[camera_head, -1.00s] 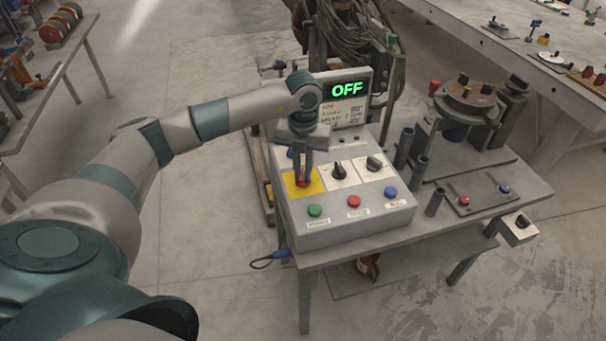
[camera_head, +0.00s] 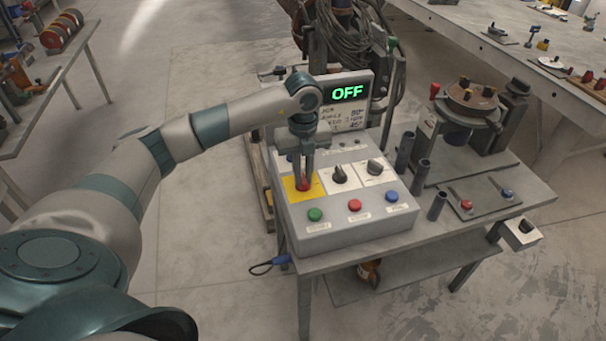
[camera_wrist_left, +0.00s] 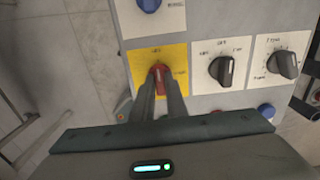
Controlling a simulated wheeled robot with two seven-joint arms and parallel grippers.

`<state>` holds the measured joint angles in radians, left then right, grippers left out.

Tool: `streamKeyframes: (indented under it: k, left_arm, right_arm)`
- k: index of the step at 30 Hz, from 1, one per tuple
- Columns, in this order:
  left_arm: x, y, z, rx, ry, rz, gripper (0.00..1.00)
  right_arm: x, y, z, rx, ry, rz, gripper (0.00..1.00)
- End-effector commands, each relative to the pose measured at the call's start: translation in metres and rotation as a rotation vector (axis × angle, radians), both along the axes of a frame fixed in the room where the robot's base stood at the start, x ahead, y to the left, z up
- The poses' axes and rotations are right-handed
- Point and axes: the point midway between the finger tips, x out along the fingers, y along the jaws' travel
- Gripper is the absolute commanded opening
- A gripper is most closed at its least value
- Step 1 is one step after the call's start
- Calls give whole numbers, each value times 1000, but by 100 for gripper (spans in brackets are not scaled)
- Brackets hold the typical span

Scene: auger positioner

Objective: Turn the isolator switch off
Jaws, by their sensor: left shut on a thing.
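The isolator switch is a red rotary knob (camera_wrist_left: 158,78) on a yellow plate (camera_wrist_left: 175,54) at the left of the grey control box. In the head view the red knob (camera_head: 303,185) shows between my fingertips on the yellow plate (camera_head: 292,192). My left gripper (camera_head: 304,180) reaches down from above and is shut on the red knob. In the left wrist view its two fingers (camera_wrist_left: 160,92) sit on either side of the knob, partly hiding it. The display (camera_head: 347,92) behind the box reads OFF in green. My right gripper is not in view.
Two black knobs (camera_head: 339,174) (camera_head: 374,167) on white plates stand right of the isolator. Green (camera_head: 315,214), red (camera_head: 354,205) and blue (camera_head: 392,196) buttons line the front. A turntable fixture (camera_head: 470,100) and upright grey posts (camera_head: 437,205) stand to the right.

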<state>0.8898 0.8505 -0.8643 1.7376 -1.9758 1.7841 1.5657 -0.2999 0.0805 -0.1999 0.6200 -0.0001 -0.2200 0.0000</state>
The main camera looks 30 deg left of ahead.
Motion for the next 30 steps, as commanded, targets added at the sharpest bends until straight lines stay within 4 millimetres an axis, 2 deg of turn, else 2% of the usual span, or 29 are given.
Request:
streamKeyframes:
  k: [6,7,9,22,26,30]
  left_arm:
    - [2,1,2,1,-6,4,0]
    - [2,1,2,1,-6,4,17]
    - [1,1,2,1,-5,4,31]
    - [1,0,4,0,-3,1,31]
    - [1,0,13,-1,-3,1,31]
    - [1,0,31,0,-5,0,31]
  right_arm:
    - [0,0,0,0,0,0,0]
    - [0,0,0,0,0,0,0]
    - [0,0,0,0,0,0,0]
    - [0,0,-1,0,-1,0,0]
    - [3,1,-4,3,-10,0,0]
    - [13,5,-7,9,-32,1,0]
